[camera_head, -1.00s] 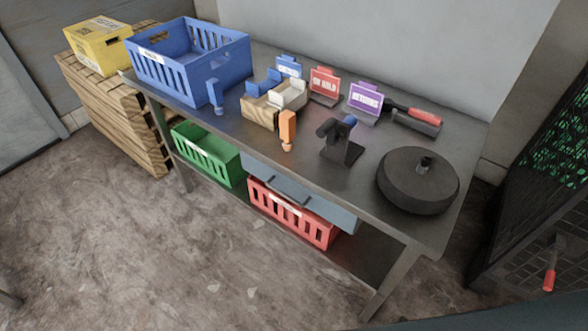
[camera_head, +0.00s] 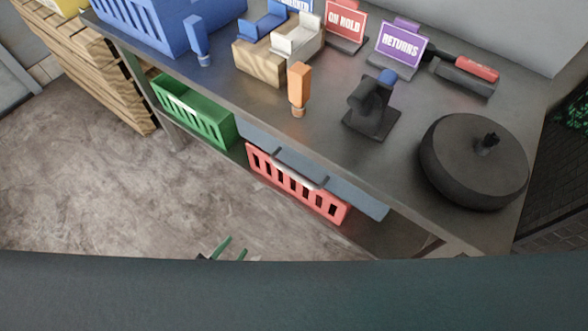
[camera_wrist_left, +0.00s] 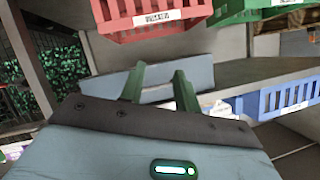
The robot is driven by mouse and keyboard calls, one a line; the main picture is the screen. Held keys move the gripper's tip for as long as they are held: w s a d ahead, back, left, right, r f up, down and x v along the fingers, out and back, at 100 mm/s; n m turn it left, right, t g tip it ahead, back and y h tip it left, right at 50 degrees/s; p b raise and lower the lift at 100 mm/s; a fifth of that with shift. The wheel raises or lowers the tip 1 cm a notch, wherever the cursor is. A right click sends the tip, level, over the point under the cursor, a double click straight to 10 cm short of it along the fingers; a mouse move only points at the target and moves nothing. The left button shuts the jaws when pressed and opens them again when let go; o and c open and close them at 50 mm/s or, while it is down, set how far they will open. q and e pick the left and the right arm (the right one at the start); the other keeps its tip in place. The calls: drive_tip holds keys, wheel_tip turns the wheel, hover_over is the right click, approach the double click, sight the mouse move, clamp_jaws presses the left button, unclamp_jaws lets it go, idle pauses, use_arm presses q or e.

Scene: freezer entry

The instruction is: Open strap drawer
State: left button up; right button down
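The strap drawer (camera_head: 345,188) is a blue-grey front under the tabletop, above the red crate. It looks shut. Its dark bar handle (camera_head: 300,165) is near the middle of the front. My left gripper (camera_head: 231,250) shows only its green fingertips, low in the head view. They are apart and empty, in front of the bench and away from the handle. In the left wrist view, which looks upside down, the open fingers (camera_wrist_left: 159,88) point toward the blue-grey drawer front (camera_wrist_left: 103,96). The handle cannot be made out there. My right gripper is not in view.
A red crate (camera_head: 285,190) and a green crate (camera_head: 190,112) sit on the lower shelf. The metal bench top (camera_head: 340,150) holds a blue crate (camera_head: 150,25), signs, a scanner stand (camera_head: 372,105) and a black round object (camera_head: 472,162). The floor in front is clear.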

use_arm(q)
drive_tip(key=w+d+m+t+h+b, duration=0.1)
drive_tip(key=w+d+m+h+b, duration=0.35)
drive_tip(key=w+m, duration=0.35)
drive_tip(key=m+g+h+b, duration=0.3)
drive_tip(key=m+h+b, duration=0.4)
drive_tip(key=m, duration=0.5)
approach(294, 173)
drive_tip(key=x, duration=0.2)
drive_tip(key=shift+w+f+m, duration=0.1)
drive_tip(key=shift+f+m, duration=0.15)
drive_tip(key=shift+m, duration=0.15)
drive_tip(key=shift+d, duration=0.1)
drive_tip(key=shift+p+x, duration=0.3)
drive_tip(key=shift+x, duration=3.6)
drive_tip(key=shift+c, duration=0.4)
clamp_jaws()
